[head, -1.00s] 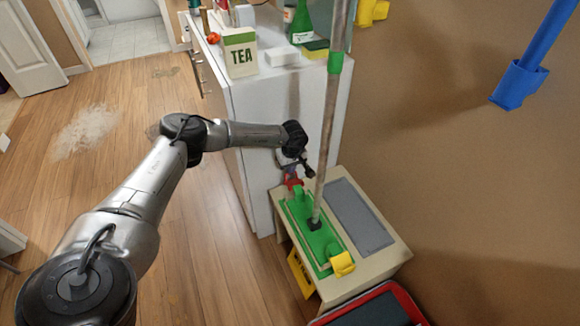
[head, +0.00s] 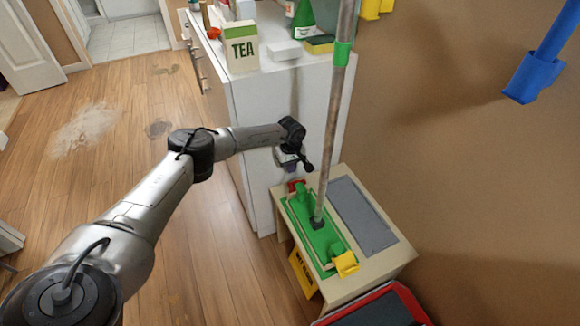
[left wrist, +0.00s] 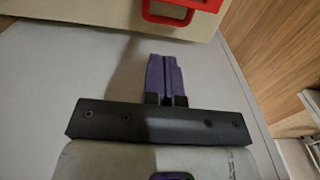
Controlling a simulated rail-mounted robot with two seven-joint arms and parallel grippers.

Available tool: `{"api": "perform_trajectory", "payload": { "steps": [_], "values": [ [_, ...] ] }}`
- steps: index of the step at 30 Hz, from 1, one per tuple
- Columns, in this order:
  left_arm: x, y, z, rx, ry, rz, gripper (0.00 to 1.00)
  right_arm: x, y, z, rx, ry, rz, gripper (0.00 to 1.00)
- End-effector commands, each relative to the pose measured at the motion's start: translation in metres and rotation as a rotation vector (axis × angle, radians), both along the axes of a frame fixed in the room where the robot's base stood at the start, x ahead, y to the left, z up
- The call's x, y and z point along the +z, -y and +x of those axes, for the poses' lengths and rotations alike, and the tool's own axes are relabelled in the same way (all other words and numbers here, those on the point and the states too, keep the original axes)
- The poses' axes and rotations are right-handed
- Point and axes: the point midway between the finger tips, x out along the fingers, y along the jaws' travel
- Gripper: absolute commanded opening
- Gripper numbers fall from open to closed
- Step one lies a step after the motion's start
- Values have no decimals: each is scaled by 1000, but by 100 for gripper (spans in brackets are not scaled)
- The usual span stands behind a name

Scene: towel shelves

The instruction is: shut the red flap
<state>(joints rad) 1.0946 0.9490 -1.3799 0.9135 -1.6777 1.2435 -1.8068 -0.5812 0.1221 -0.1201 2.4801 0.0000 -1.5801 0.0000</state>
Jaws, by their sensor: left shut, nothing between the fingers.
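The red flap (head: 296,185) is at the far end of a green mop head (head: 318,238) that lies on a small beige bench. In the left wrist view the red flap (left wrist: 184,8) shows as a red frame at the top edge, cut off by the picture. My left gripper (head: 293,166) is just beyond that end of the bench, beside the white cabinet's side. Its purple fingers (left wrist: 165,78) are together with nothing between them, and they point toward the flap with a gap. My right gripper is out of view.
The mop pole (head: 334,125) rises from the mop head, close to the right of my left gripper. A yellow flap (head: 345,264) is at the near end. A white cabinet (head: 258,125) stands behind the gripper. A grey panel (head: 362,215) lies on the bench.

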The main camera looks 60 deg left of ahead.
Motion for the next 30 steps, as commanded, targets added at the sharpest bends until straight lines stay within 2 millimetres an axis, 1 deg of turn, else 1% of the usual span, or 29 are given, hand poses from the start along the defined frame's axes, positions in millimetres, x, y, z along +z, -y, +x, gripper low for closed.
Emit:
{"api": "perform_trajectory", "payload": {
  "steps": [5,20,23,30],
  "values": [
    [3,0,0,0,0,1,0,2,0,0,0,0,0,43],
    [21,0,0,0,1,1,0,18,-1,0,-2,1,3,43],
    [33,0,0,-1,2,1,0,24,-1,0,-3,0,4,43],
    [81,0,0,0,2,1,0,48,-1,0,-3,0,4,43]
  ]
}}
